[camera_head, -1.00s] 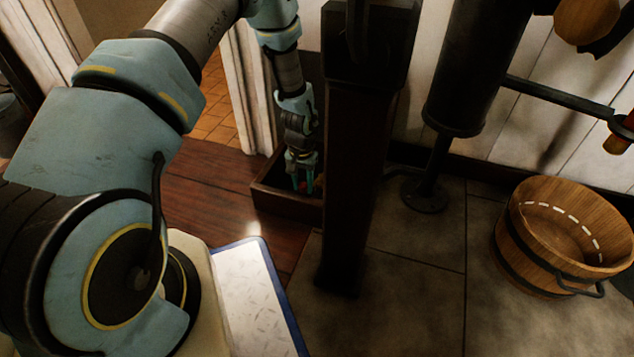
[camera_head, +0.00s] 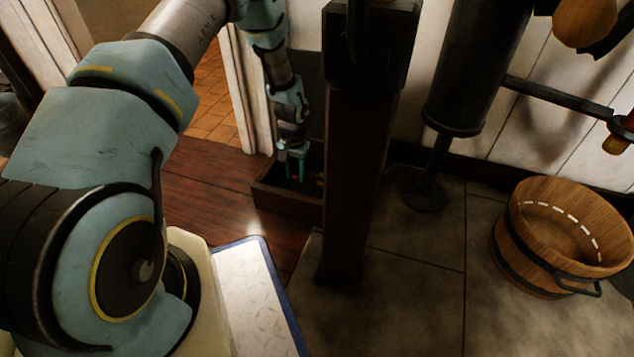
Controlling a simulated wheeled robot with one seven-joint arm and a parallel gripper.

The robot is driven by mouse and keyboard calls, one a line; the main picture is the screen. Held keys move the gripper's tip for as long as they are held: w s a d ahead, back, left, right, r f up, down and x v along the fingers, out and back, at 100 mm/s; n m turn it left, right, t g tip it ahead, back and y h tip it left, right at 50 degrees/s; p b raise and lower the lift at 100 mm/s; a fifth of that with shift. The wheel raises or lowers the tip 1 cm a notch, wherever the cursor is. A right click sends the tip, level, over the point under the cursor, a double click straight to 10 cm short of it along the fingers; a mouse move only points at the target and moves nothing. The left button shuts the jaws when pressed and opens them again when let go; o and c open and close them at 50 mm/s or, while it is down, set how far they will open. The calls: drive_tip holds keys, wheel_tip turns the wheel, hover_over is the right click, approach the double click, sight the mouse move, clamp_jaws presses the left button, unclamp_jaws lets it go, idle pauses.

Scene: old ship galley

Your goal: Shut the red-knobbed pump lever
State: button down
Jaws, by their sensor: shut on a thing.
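My gripper (camera_head: 294,172) hangs with teal fingers pointing down into a low dark wooden box beside the post, left of centre. Its fingers are close together on something too small and dark to make out. A small reddish-orange thing (camera_head: 320,180) shows right of the fingertips, partly hidden by the post; I cannot tell whether it is the lever's red knob. A black pump cylinder (camera_head: 478,75) stands right of the post. A dark bar (camera_head: 560,98) runs right from it to a ringed red and yellow piece (camera_head: 620,140) at the right edge, far from my gripper.
The thick dark post (camera_head: 352,190) stands just right of my gripper and hides part of the box (camera_head: 285,203). A wooden bucket (camera_head: 520,247) stands on the tiled floor at right. A blue-edged white panel (camera_head: 255,295) lies in front. The tiles between are clear.

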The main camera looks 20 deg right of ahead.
drive_tip(key=shift+w+d+f, duration=0.1)
drive_tip(key=shift+w+d, duration=0.15)
drive_tip(key=shift+w, duration=0.3)
drive_tip(key=shift+w+d+f, duration=0.1)
drive_tip(key=shift+w+d, duration=0.1)
drive_tip(key=shift+w, duration=0.35)
drive_tip(key=shift+s+f, duration=0.1)
